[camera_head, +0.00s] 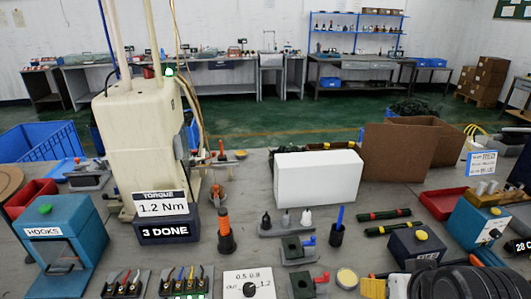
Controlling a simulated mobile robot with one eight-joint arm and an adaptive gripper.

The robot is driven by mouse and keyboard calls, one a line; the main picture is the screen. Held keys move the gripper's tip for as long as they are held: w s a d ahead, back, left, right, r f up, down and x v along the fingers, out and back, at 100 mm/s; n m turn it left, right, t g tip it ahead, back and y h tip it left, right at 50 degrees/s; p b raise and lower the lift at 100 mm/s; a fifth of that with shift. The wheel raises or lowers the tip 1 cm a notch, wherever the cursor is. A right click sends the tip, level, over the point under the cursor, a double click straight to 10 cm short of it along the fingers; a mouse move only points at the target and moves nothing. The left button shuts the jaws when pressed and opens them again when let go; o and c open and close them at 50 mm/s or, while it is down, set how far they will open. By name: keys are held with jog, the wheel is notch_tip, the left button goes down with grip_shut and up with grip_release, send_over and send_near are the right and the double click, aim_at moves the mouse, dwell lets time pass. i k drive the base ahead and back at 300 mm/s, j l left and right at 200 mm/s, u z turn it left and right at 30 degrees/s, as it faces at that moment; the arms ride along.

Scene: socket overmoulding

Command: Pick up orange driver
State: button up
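The orange driver (224,223) stands upright in the camera view, left of centre. Its orange upper part rises from a dark lower part or holder on the grey table. It is just right of the torque sign and looks clear of other things. A black ribbed shape at the bottom right edge seems to be my gripper (385,287). It is cut off by the frame, well to the right of the driver and apart from it. I cannot tell its opening or whether it holds anything.
A tall cream machine (138,135) with a torque sign (163,204) stands behind and left of the driver. A switch box (248,284) and connector racks (186,284) lie in front. A white box (318,174) and a blue pen in a cup (338,233) are rightward.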

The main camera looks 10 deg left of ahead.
aim_at(222, 212)
jog(key=j+u, duration=0.1)
jog(key=u, duration=0.85)
jog(key=i+j+u, duration=0.1)
jog(key=u, duration=0.4)
